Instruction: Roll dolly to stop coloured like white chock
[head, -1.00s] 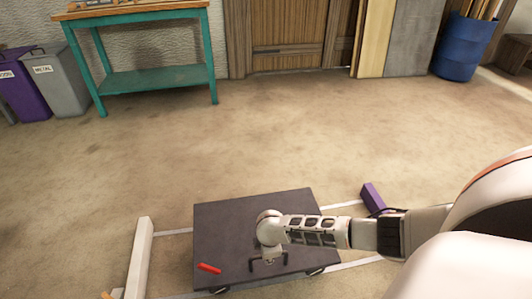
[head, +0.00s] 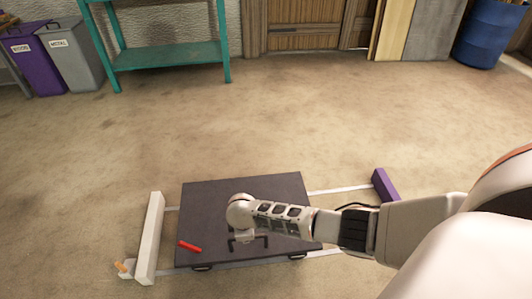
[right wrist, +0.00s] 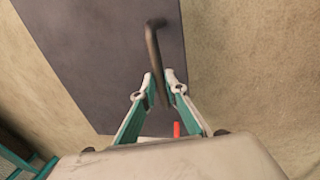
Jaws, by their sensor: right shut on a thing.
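The dolly (head: 285,188) is a dark grey flat platform on wheels, standing on two pale rails between a white stop (head: 150,238) on the left and a purple stop (head: 386,186) on the right. Its left edge is close to the white stop, with a small gap; the gap to the purple stop is wider. My right gripper (right wrist: 161,88) is shut on the dolly's dark handle (right wrist: 153,45); in the head view the wrist partly hides the grip. A small white piece with an orange part (head: 122,267) lies beside the white stop; I cannot tell if it is the chock.
A red stick (head: 190,246) lies on the dolly's left front. A teal workbench (head: 170,54), a purple bin and a grey bin (head: 72,55) stand at the back left, a blue barrel (head: 490,38) at the back right. The floor between is clear.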

